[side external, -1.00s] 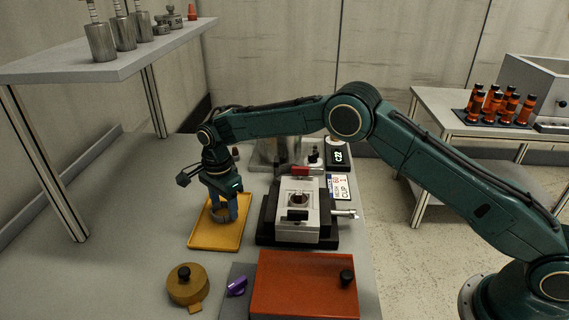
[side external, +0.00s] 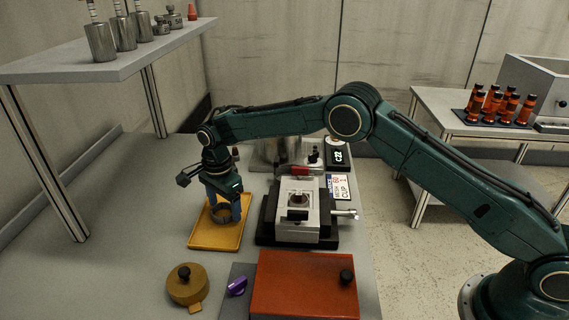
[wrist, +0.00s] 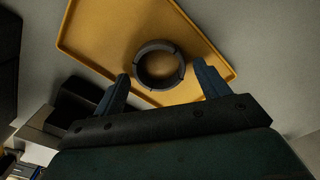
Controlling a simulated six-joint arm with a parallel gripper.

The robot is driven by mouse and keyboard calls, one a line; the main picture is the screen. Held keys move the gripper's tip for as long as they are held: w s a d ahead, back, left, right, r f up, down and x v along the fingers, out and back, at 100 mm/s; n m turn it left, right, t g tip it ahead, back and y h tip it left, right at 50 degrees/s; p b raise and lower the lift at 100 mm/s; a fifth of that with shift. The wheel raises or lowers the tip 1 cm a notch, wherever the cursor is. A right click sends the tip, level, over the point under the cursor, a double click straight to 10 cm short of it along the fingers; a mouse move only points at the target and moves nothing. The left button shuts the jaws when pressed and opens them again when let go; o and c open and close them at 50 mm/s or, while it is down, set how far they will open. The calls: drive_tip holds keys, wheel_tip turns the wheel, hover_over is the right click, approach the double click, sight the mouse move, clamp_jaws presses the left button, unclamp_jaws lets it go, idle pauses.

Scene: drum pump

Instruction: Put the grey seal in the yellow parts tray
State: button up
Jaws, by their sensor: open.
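The grey seal (wrist: 159,84), a dark ring, lies in the yellow parts tray (wrist: 85,34) in the wrist view. In the side external view the seal (side external: 221,215) shows inside the yellow parts tray (side external: 204,240), just under my gripper (side external: 224,207). My gripper (wrist: 165,84) is open. Its two blue-grey fingers stand apart on either side of the seal's near part, with visible gaps between the fingers and the ring. Part of the seal is hidden behind the fingers in the side external view.
A grey fixture (side external: 297,230) on a black base stands right of the tray. An orange-red box (side external: 302,288), a purple part (side external: 237,287) and a round tan lidded part (side external: 187,288) lie nearer the camera. A raised shelf (side external: 130,58) is at the left. Bare table lies left of the tray.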

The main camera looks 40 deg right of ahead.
wheel_tip(320, 180, up, 12)
idle(0.6)
drive_tip(key=shift+r, duration=0.1)
idle(0.4)
drive_tip(key=s+d+r+n+t, duration=0.1)
drive_tip(key=s+d+r+n, duration=0.3)
drive_tip(key=s+d+r, duration=0.4)
drive_tip(key=s+d+r+n+t, duration=0.2)
drive_tip(key=s+d+r+n, duration=0.3)
drive_tip(key=s+r, duration=0.55)
drive_tip(key=s+d+f+n+t, duration=0.1)
drive_tip(key=s+d+n, duration=0.1)
drive_tip(key=s, duration=0.5)
drive_tip(key=s+d+f+n, duration=0.2)
drive_tip(key=s+d, duration=0.1)
drive_tip(key=s, duration=0.5)
drive_tip(key=s+d+f+n+t, duration=0.1)
drive_tip(key=s+d+f+n, duration=0.1)
drive_tip(key=s, duration=0.6)
drive_tip(key=shift+d+f+n+t, duration=0.25)
drive_tip(key=shift+d+n+t, duration=0.05)
drive_tip(key=shift+n, duration=0.3)
